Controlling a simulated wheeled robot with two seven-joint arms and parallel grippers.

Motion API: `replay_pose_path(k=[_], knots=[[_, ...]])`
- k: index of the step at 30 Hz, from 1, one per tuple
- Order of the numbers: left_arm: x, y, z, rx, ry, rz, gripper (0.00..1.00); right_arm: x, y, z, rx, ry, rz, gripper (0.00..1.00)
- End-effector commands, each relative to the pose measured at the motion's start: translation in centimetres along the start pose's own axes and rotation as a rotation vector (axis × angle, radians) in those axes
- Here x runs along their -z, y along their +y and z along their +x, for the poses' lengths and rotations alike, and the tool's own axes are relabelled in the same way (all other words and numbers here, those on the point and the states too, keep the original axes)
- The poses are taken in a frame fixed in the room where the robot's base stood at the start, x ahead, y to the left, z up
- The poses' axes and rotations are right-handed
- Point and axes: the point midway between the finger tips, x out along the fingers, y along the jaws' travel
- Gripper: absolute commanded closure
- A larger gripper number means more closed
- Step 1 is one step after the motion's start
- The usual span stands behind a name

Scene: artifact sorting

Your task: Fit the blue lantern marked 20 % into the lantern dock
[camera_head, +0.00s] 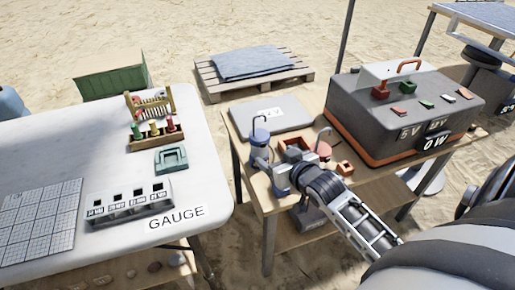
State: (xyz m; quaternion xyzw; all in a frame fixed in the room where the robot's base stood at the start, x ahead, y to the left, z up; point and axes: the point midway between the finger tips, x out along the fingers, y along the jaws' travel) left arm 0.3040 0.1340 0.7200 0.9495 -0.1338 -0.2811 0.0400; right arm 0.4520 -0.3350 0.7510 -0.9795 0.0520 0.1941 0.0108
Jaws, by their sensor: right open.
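A blue lantern (260,145) with a thin hooped handle stands upright at the left end of the wooden table (242,118). A reddish lantern (323,147) stands further right. No percent mark is readable on either. An orange-brown open frame (297,143) lies between them; I cannot tell whether it is the lantern dock. My right gripper (287,174) is open, low over the front left part of the wooden table, just right of and in front of the blue lantern. My wrist hides part of the tabletop. My left gripper is out of view.
A dark box (350,112) marked "0 W" fills the wooden table's right side. A grey flat panel (270,112) lies behind the lanterns, and a small orange block (345,168) lies right of my wrist. The white table (207,185) marked "GAUGE" carries a slotted grey block (130,207).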

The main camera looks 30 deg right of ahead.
Motion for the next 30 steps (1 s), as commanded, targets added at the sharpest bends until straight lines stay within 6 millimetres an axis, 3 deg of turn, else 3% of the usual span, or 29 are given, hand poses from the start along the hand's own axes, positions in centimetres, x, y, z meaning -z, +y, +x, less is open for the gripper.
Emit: replay_pose_path(k=[6,14,21,30], knots=[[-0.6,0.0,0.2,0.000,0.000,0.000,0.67,-0.1,0.0,4.1,0.000,0.001,-0.002,0.26],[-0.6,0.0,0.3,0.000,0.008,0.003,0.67,-0.2,0.1,6.0,0.001,0.000,-0.003,0.26],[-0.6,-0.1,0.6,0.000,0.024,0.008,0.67,-0.4,0.3,9.5,0.002,0.002,-0.001,0.26],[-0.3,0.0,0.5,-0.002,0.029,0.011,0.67,-0.4,0.3,10.3,0.002,0.000,-0.002,0.26]])
